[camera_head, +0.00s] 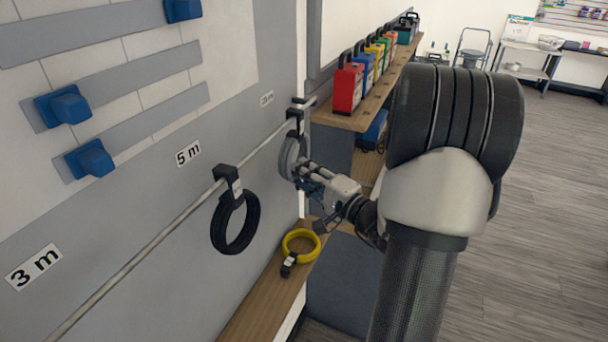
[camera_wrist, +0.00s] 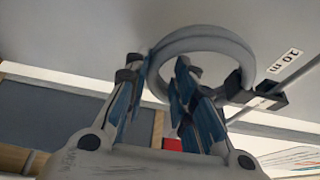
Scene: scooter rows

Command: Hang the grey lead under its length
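The grey lead (camera_head: 288,157) is a coiled ring at the wall rail, below the small length sign (camera_head: 267,98). In the wrist view the grey lead (camera_wrist: 205,38) meets a black clip (camera_wrist: 240,88) at the rail, near a sign reading 10 m (camera_wrist: 285,61). My gripper (camera_head: 303,170) is at the ring's near side. In the wrist view my gripper (camera_wrist: 158,75) has its fingers apart, one on each side of the ring's left part, with a gap visible. The ring's lower part is partly hidden by a finger.
A black coil (camera_head: 235,222) hangs on the rail (camera_head: 130,263) near the 5 m sign (camera_head: 188,153). A 3 m sign (camera_head: 33,267) is further left. A yellow coil (camera_head: 301,245) lies on the wooden ledge (camera_head: 262,310). Coloured cases (camera_head: 347,88) stand on a shelf.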

